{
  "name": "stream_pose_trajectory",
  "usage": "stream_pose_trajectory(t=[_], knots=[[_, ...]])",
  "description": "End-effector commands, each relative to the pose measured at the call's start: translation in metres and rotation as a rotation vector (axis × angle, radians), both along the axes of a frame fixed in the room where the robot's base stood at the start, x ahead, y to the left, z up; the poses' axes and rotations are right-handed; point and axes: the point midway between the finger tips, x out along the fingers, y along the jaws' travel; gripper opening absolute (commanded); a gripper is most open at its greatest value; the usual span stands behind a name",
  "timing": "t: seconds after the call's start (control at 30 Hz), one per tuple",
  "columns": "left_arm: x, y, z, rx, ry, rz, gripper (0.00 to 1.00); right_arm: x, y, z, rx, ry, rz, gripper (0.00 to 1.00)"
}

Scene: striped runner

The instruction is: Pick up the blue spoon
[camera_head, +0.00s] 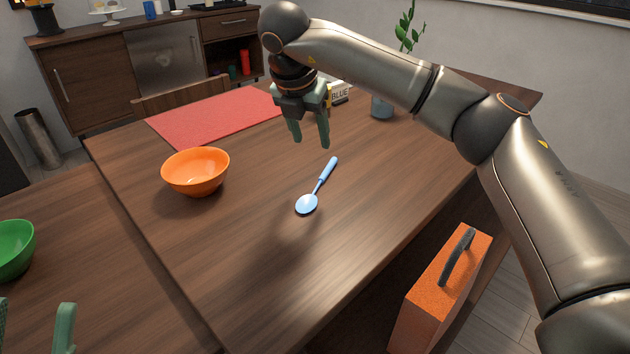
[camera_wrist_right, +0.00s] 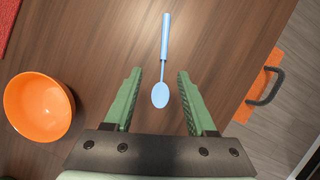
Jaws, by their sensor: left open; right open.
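The blue spoon (camera_head: 317,187) lies flat on the wooden table, its bowl toward me and its handle pointing away. In the right wrist view the spoon (camera_wrist_right: 163,62) lies ahead of the fingers, its bowl in line with the gap between them. My right gripper (camera_head: 312,143) is open and empty above the table, beyond the spoon's handle in the head view; its green fingers also show in the right wrist view (camera_wrist_right: 158,77). My left gripper (camera_head: 34,327) shows only partly at the lower left edge of the head view, open, with nothing seen in it.
An orange bowl (camera_head: 196,172) stands left of the spoon, and a green bowl (camera_head: 14,249) at the far left. A red mat (camera_head: 215,118) lies at the back. An orange case (camera_head: 440,290) with a grey handle is at the right. The table around the spoon is clear.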

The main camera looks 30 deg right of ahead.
Motion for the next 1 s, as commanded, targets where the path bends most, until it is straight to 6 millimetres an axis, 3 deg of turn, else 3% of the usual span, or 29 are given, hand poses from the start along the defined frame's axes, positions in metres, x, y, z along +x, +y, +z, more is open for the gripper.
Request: stream_pose_trajectory(t=[0.03, 0.23, 0.57, 0.8, 1.0], knots=[[0.0, 0.0, -0.005, -0.002, 0.002, -0.003, 0.5, 0.002, -0.004, -0.013, -0.002, 0.005, -0.003, 0.56], [0.001, -0.001, -0.013, -0.009, 0.01, -0.012, 0.5, 0.011, -0.013, -0.046, 0.002, 0.006, 0.002, 0.56], [0.001, -0.001, -0.021, -0.015, 0.016, -0.019, 0.5, 0.015, -0.021, -0.068, 0.002, 0.004, 0.004, 0.56], [0.002, -0.002, -0.033, -0.03, 0.027, -0.032, 0.5, 0.019, -0.033, -0.102, 0.003, 0.006, 0.004, 0.56], [0.002, -0.003, -0.033, -0.033, 0.031, -0.039, 0.5, 0.021, -0.035, -0.106, 0.004, 0.003, 0.007, 0.56]])
